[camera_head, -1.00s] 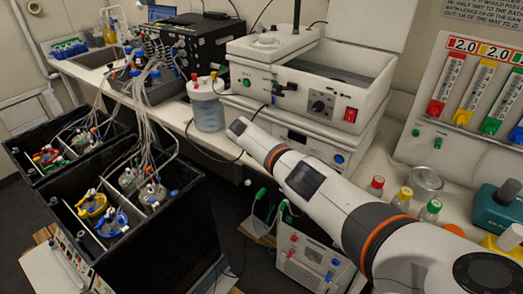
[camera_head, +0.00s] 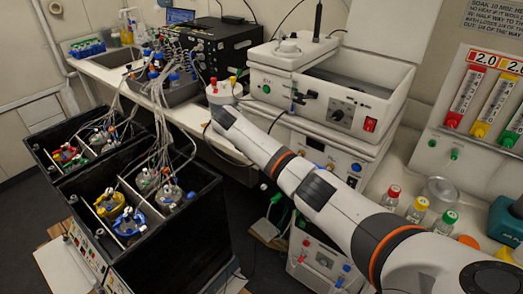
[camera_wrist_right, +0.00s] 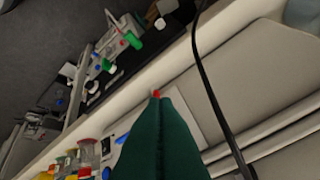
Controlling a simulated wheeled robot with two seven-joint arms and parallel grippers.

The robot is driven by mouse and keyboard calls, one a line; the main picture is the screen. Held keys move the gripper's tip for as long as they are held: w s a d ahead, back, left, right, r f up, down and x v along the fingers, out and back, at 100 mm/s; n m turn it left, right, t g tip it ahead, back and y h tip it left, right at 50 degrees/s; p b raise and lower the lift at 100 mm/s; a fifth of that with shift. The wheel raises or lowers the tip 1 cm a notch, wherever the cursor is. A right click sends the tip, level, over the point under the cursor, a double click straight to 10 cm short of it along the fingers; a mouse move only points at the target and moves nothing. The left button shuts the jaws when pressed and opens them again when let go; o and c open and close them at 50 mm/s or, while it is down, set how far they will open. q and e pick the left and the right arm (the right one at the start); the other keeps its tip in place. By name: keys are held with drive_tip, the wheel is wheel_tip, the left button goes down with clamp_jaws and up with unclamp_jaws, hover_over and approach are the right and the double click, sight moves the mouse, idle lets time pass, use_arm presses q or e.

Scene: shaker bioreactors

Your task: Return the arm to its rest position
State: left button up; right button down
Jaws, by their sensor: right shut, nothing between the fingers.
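My right arm (camera_head: 330,198), white with orange bands, reaches in from the lower right in the head view. Its far end lies in front of a white-lidded jar (camera_head: 222,90) and hides the jar's lower part. The right gripper's fingers are hidden there. In the right wrist view, the dark green gripper fingers (camera_wrist_right: 158,102) are pressed together and hold nothing. A small red spot (camera_wrist_right: 156,93) shows right at their tips; I cannot tell what it belongs to. My left gripper is not in view.
A white shaker instrument (camera_head: 335,95) stands on the bench behind the arm. Capped bottles (camera_head: 417,210) stand to its right. Black boxes with tubed vessels (camera_head: 130,222) stand at left. A black cable (camera_wrist_right: 212,85) crosses close beside the fingers in the wrist view.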

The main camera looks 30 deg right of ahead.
drive_tip(key=shift+s+d, duration=0.1)
drive_tip(key=shift+d, duration=0.15)
